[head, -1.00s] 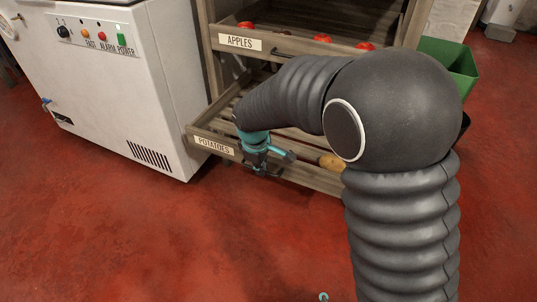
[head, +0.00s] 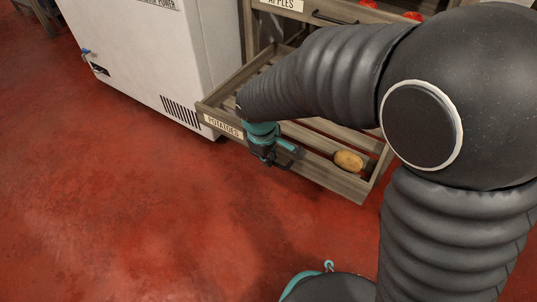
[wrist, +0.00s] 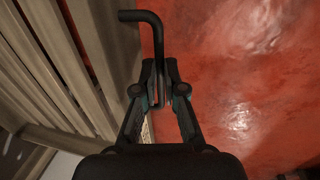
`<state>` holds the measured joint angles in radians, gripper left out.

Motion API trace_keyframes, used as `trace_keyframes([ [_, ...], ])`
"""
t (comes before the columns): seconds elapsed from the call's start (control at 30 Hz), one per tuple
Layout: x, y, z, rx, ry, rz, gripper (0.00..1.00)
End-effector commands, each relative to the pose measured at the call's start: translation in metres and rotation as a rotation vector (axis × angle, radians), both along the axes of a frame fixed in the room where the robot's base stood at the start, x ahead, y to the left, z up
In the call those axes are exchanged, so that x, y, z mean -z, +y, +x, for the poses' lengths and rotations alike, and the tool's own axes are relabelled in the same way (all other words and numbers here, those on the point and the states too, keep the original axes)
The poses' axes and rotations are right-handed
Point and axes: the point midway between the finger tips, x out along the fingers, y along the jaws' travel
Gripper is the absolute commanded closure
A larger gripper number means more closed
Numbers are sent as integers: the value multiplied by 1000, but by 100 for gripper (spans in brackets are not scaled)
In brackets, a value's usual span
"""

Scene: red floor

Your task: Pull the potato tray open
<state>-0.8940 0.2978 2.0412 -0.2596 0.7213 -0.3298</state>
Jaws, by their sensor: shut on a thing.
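The potato tray (head: 318,172) is a slatted wooden tray low on the rack, with a "POTATOES" label (head: 223,126) at the left of its front board. It stands out from the rack, and a potato (head: 348,161) lies in its right part. My gripper (head: 272,158) is at the middle of the front board, just right of the label. In the wrist view my gripper (wrist: 160,98) has its fingers shut on the black bar handle (wrist: 158,42) of the tray. My arm hides the tray's back and middle.
The apple tray (head: 325,14) is above, with red apples (head: 413,16) and its own handle. A white cabinet (head: 165,60) with a vent stands close on the left. The red floor (head: 120,220) in front is clear.

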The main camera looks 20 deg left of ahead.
Motion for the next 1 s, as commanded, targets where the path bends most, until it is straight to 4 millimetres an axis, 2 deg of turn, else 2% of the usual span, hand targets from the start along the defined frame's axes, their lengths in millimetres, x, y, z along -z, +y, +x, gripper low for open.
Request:
trace_keyframes([
  [0.07,1,0,0,-1,1,0,100],
  [0.1,1,0,0,-1,1,0,88],
  [0.2,1,0,0,-1,1,0,65],
  [0.5,0,0,0,0,0,0,65],
  [0.63,-8,1,-1,0,-1,1,65],
  [0.77,-28,2,-5,-1,-3,4,65],
  [1.0,-75,4,-14,-2,-3,3,65],
])
